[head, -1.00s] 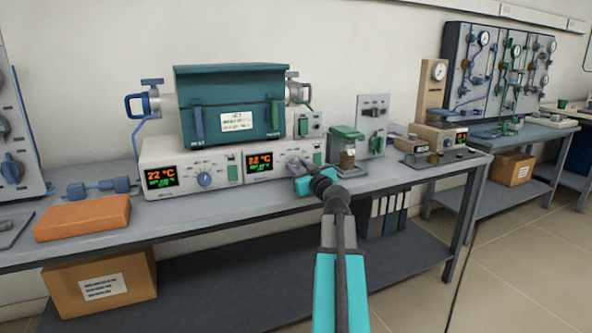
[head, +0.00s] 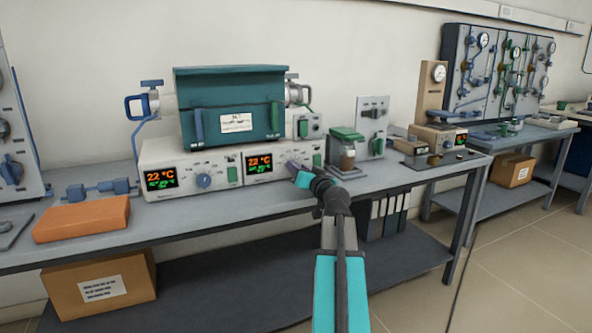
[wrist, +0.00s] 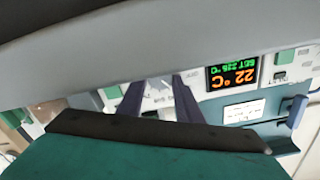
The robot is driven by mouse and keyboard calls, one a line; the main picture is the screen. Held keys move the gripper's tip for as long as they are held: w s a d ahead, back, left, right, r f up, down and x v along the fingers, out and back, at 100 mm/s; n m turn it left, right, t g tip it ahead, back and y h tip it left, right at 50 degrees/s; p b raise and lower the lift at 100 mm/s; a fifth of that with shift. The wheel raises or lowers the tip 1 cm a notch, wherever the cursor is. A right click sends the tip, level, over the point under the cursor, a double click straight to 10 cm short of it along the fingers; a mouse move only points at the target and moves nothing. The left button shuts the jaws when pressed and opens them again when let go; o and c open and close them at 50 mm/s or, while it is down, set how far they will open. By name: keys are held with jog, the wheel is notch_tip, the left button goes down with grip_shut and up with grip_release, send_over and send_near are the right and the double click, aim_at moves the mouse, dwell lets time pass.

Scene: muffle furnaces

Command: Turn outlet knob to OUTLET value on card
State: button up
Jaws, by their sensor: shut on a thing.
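The right controller (head: 262,181) has an orange and green display (head: 260,165) reading 22 °C on top; its green setting line is too small to read surely. The display appears upside down in the wrist view (wrist: 232,75). My gripper (head: 297,172) is at the right part of this panel, shut on the controller's knob, which its jaws and wrist hide in the head view. In the wrist view, the two dark fingers (wrist: 160,98) point at the panel. A white card (head: 236,123) is on the teal furnace (head: 230,90); its writing is unreadable.
An orange block (head: 82,218) lies on the bench at left. Bare bench lies in front of the controllers.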

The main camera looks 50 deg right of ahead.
jog(key=shift+w+a, duration=0.25)
jog(key=o, duration=1)
jog(key=shift+f, duration=0.15)
jog(key=shift+o, duration=0.2)
jog(key=shift+d, duration=0.1)
jog(key=shift+s, duration=0.2)
jog(key=shift+p+v, duration=0.7)
jog(key=shift+v, duration=3.5)
jog(key=shift+s+f+b, duration=0.1)
jog(key=shift+s+b, duration=0.1)
jog(key=shift+b, duration=0.3)
jog(key=shift+b+v, duration=1.2)
jog(key=shift+b, duration=0.6)
